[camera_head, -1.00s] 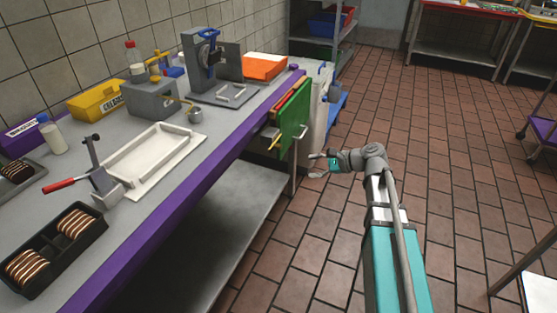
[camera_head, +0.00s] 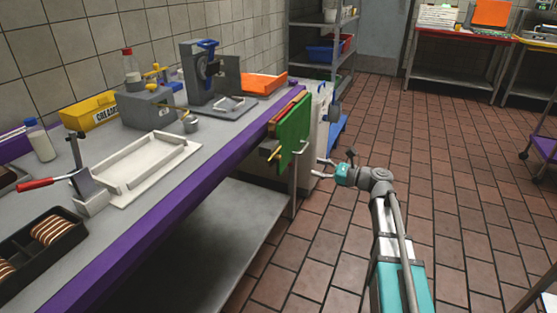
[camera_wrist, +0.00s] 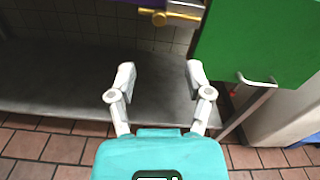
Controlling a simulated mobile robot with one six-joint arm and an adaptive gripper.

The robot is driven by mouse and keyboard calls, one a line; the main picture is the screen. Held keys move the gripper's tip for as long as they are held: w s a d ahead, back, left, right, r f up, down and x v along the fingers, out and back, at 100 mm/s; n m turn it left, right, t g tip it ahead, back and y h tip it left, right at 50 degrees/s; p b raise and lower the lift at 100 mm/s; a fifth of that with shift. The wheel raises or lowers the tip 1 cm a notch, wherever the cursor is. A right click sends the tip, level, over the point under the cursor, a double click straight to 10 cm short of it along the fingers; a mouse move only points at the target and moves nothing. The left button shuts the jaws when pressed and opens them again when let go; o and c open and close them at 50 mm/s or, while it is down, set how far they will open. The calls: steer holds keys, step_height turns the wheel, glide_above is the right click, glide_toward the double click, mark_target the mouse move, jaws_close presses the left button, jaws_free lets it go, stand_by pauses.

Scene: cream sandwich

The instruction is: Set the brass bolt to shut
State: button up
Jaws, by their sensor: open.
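The brass bolt (camera_head: 273,153) shows in the head view as a small yellow bar below the counter's purple edge, at the left of a green panel (camera_head: 294,132). In the wrist view the brass bolt (camera_wrist: 160,16) is at the top centre, a bar with a round knob, left of the green panel (camera_wrist: 255,45). My gripper (camera_head: 322,168) is to the right of the bolt, apart from it. In the wrist view my gripper (camera_wrist: 160,78) has its two fingers spread and nothing between them. I cannot tell the bolt's setting.
The counter's purple front edge (camera_head: 200,159) runs along the left, with a lower metal shelf (camera_head: 215,225) beneath it. A white tray (camera_head: 110,200) lies on the counter. The tiled floor (camera_head: 450,215) at the right is open.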

mark_target(281, 159)
steer(key=shift+a, duration=0.15)
steer(key=shift+x, duration=6.75)
steer(key=shift+c, duration=0.2)
jaws_close()
